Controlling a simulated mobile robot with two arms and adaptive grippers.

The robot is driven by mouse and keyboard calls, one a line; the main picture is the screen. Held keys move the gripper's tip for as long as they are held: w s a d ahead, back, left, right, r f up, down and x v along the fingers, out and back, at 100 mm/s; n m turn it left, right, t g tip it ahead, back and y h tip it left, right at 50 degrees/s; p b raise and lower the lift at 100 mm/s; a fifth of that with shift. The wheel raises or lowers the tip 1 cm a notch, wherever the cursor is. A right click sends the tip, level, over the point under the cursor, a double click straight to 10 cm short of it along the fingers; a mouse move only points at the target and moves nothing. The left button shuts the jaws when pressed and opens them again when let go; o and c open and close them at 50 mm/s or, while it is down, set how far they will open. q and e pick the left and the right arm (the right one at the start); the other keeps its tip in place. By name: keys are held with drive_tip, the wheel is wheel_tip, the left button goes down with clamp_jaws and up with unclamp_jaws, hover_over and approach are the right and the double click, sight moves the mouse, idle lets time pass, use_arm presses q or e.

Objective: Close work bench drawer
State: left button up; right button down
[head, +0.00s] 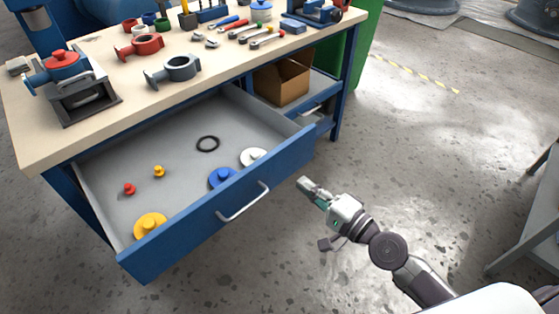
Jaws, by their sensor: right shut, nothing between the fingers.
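The work bench (130,118) has a light wooden top and a blue frame. Its wide drawer is pulled well out; the blue drawer front (190,240) has a silver bar handle (243,202). Inside the grey drawer lie yellow, blue and white discs with knobs, a small red piece, a small yellow piece and a black ring. My right gripper (304,184) is shut and empty. In the picture it is right of the handle, near the drawer's right front corner, and does not appear to touch it. My left gripper is out of view.
Valve bodies, wrenches and a vise (75,85) stand on the bench top. A cardboard box (281,82) sits on a shelf right of the drawer. A green bin (361,50) is behind. A grey table (530,220) stands at the right edge. The floor between is clear.

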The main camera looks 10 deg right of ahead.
sight(272, 160)
drive_tip(key=p+x, duration=0.1)
drive_tip(key=x, duration=0.7)
drive_tip(key=shift+w+p, duration=0.1)
drive_tip(key=shift+p, duration=0.2)
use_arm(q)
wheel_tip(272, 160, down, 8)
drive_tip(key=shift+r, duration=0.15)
use_arm(e)
drive_tip(key=shift+w+a, duration=0.25)
drive_tip(key=shift+w, duration=0.05)
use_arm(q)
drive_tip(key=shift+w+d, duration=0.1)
use_arm(e)
drive_tip(key=shift+w, duration=0.1)
